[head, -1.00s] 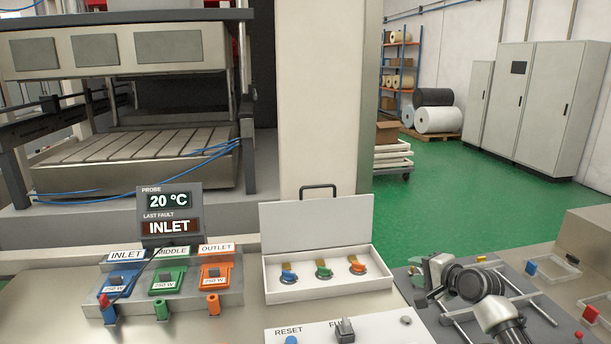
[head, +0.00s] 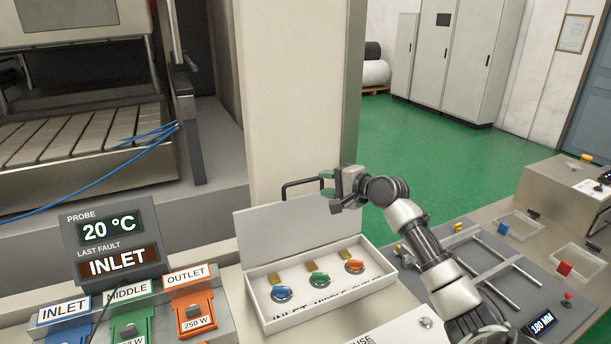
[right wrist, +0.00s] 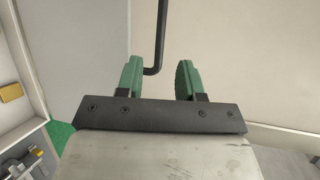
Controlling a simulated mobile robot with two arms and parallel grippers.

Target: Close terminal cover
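The terminal box (head: 262,313) is white, and its cover (head: 285,232) stands open and upright at the back edge. Blue, green and orange terminals show inside. A black bar handle (head: 290,188) sits on the cover's top edge. My right gripper (head: 326,184) is at the right end of this handle. In the right wrist view the gripper (right wrist: 155,75) is open, with green finger pads apart and the dark handle (right wrist: 160,40) between them, nearer the left pad. I cannot tell whether it touches. My left gripper is not in view.
A probe display (head: 112,240) reading 20 °C and INLET stands left of the box, behind blue, green and orange heater connectors. A grey panel with a metal frame (head: 490,270) lies to the right. A beige post (head: 290,100) rises behind the cover.

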